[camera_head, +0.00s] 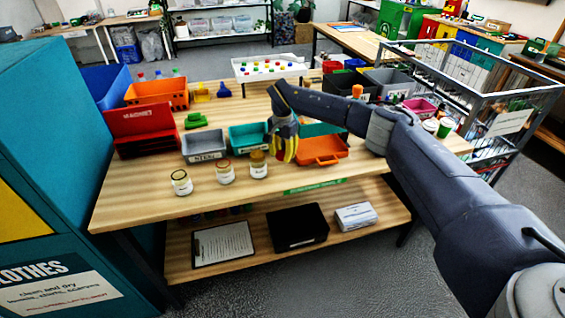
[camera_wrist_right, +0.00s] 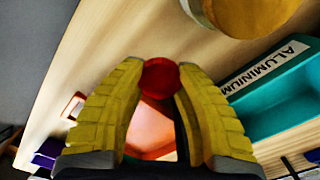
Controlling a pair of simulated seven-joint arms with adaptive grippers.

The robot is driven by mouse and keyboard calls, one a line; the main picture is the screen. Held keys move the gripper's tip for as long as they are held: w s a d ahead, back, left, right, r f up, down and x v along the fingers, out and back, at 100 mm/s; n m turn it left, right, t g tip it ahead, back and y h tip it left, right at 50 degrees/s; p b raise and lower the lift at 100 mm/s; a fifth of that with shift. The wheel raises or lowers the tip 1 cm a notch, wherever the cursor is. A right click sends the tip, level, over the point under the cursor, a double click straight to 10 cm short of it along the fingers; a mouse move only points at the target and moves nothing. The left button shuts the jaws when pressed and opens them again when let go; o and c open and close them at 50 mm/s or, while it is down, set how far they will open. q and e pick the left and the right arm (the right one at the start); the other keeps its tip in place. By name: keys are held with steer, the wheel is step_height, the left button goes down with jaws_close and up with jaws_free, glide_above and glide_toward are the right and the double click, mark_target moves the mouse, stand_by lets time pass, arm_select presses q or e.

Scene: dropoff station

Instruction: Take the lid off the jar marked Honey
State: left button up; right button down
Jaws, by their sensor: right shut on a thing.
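Three glass jars with pale labels stand in a row near the table's front edge: a left jar (camera_head: 181,183), a middle jar (camera_head: 225,173) and a right jar (camera_head: 258,165). Their labels are too small to read, so I cannot tell which is Honey. My right gripper (camera_head: 284,160) is just right of the right jar, pointing down. Its yellow fingers are shut on a small red round thing (camera_wrist_right: 160,78), held at the fingertips in the right wrist view. A jar with a golden-brown top (camera_wrist_right: 250,14) is partly visible there, apart from the fingers. My left gripper is not in view.
Behind the jars stand a grey bin (camera_head: 204,147), a teal bin (camera_head: 248,138) and an orange bin (camera_head: 322,150); the teal one reads ALUMINIUM in the wrist view. A wire cage (camera_head: 500,100) stands at right. Bare tabletop lies left of the jars.

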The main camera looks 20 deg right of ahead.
mark_target(283, 166)
steer(key=shift+f, duration=1.95)
steer(key=shift+f, duration=0.15)
steer(key=c, duration=1)
jaws_free()
